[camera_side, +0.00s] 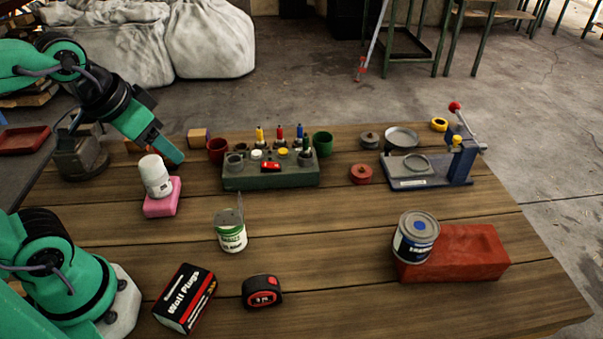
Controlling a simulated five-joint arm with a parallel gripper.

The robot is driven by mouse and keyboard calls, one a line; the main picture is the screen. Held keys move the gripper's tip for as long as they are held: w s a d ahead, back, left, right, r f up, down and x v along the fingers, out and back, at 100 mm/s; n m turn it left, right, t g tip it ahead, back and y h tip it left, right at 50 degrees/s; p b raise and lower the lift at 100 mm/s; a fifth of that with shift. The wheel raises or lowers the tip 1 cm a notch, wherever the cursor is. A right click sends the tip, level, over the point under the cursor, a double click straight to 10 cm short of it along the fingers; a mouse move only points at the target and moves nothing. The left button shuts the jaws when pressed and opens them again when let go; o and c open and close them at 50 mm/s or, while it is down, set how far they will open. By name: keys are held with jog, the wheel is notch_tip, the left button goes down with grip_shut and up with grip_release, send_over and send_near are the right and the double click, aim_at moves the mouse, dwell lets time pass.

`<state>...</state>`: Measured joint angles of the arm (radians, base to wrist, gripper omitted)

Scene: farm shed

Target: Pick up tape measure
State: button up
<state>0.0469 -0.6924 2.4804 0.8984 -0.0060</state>
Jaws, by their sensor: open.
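The tape measure (262,291), black with a red face, lies on the wooden table near the front edge, just right of the black and red Wall Plugs box (185,298). It is in plain view with nothing on it. My gripper (175,156) points down at the upper left, behind the white bottle, well away from the tape measure. It is open and nothing shows in it.
A white bottle (154,175) stands on a pink block (162,197). An open can (230,232) stands behind the tape measure. A green tool block (270,177) stands farther back. The table's front right is clear.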

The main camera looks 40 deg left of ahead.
jog(key=w+d+f+m+g, duration=0.35)
jog(key=d+f, duration=0.35)
jog(key=d, duration=0.4)
jog(key=m+g+y, duration=0.1)
jog(key=m+g, duration=0.2)
jog(key=m, duration=0.1)
send_over(261, 282)
jog(key=shift+t, duration=0.25)
jog(key=f, duration=0.8)
jog(key=shift+w+d, duration=0.1)
jog(key=shift+w, duration=0.1)
jog(key=shift+s+f, duration=0.1)
jog(key=shift+f, duration=1.15)
jog(key=shift+f, duration=0.1)
jog(key=shift+s+a+f, duration=0.1)
jog(key=shift+f, duration=1.15)
jog(key=shift+s+a+f, duration=0.1)
jog(key=shift+f, duration=1.15)
grip_shut()
